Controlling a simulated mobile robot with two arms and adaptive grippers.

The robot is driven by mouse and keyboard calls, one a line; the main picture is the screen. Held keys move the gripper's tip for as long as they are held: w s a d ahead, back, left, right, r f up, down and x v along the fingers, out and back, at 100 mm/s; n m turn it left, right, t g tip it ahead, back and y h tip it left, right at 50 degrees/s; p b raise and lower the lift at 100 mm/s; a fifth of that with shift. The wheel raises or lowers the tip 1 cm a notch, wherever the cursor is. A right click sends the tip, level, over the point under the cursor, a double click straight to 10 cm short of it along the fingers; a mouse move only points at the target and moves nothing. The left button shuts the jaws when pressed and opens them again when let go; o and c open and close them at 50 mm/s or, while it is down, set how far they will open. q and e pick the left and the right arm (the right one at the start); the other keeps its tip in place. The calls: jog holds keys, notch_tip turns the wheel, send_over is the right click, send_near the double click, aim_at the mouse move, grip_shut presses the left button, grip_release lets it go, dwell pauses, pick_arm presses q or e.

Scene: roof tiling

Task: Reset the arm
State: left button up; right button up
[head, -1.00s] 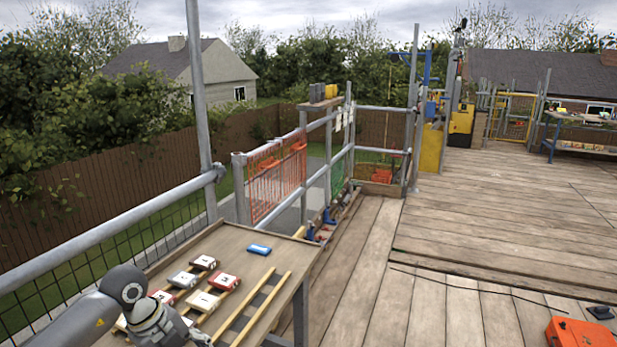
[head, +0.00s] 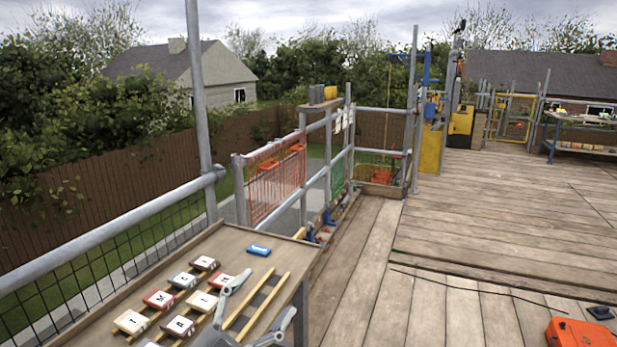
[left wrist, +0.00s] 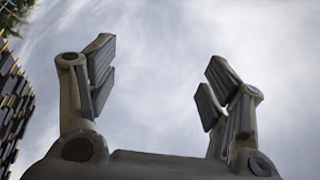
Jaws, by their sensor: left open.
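My left gripper (head: 268,294) shows at the bottom of the head view, in front of the sloped wooden board (head: 232,243). Its two grey fingers are spread apart with nothing between them. In the left wrist view the fingers of this gripper (left wrist: 160,62) stand wide open against cloudy sky, and nothing is held. The rest of my left arm is out of the head view. My right gripper is not in view.
Several lettered tiles, among them a red one (head: 158,299) and a white one (head: 131,321), lie on the board's wooden battens. A blue item (head: 259,250) lies higher up. A metal railing (head: 120,235) runs along the left. An orange case (head: 580,333) sits on the planks.

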pick_arm(q)
jog(key=s+a+f+n+g+y, duration=0.2)
jog(key=s+a+f+n+y, duration=0.1)
jog(key=a+f+n+y, duration=0.5)
jog(key=s+a+f+n+g+y, duration=0.25)
jog(key=a+f+n+y, duration=0.4)
jog(key=f, duration=0.35)
jog(key=s+d+f+m+g, duration=0.1)
jog(key=s+f+g, duration=0.45)
jog(key=s, duration=0.45)
jog(key=s+d+f+g, duration=0.1)
jog(key=s+f+g, duration=0.3)
jog(key=s+f, duration=0.45)
jog(key=s+f+g, duration=0.1)
jog(key=s+f, duration=0.1)
jog(key=f, duration=1.1)
jog(key=s+f, duration=0.2)
jog(key=f, duration=1)
jog(key=s+a+f+g, duration=0.1)
jog(key=s+a+f, duration=0.2)
jog(key=s+f, duration=1.2)
jog(key=shift+s+f+m+g+h, duration=0.25)
jog(key=shift+s+m+g+h, duration=0.1)
jog(key=shift+s, duration=0.2)
